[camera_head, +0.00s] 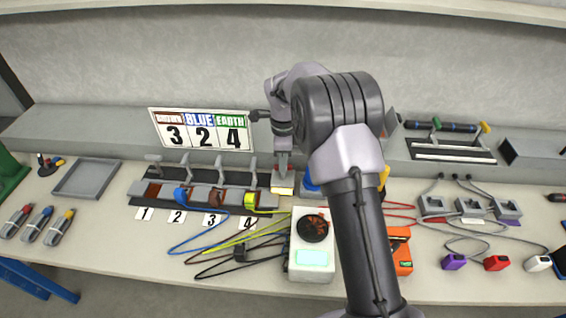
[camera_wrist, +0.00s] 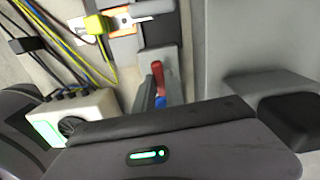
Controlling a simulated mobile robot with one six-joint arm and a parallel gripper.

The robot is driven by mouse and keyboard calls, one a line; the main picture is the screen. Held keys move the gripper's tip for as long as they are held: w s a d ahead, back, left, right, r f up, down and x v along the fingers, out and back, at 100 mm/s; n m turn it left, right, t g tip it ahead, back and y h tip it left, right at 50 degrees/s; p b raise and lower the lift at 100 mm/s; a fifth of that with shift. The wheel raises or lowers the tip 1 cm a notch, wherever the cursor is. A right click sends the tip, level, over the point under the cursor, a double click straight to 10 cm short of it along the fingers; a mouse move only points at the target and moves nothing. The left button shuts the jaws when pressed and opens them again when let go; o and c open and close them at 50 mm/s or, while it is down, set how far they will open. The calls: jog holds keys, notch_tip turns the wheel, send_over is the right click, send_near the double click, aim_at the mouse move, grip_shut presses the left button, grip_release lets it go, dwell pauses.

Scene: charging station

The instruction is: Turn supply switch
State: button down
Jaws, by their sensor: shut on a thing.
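An orange device (camera_head: 402,256) is right of my arm. A number sign (camera_head: 201,131) stands behind.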

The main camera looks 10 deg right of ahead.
jog(key=shift+m, duration=0.4)
jog(key=c, duration=1.4)
grip_release()
jog(key=shift+r, duration=0.15)
notch_tip(320, 180, up, 17)
jog(key=p, duration=0.6)
jog(key=shift+r, duration=0.1)
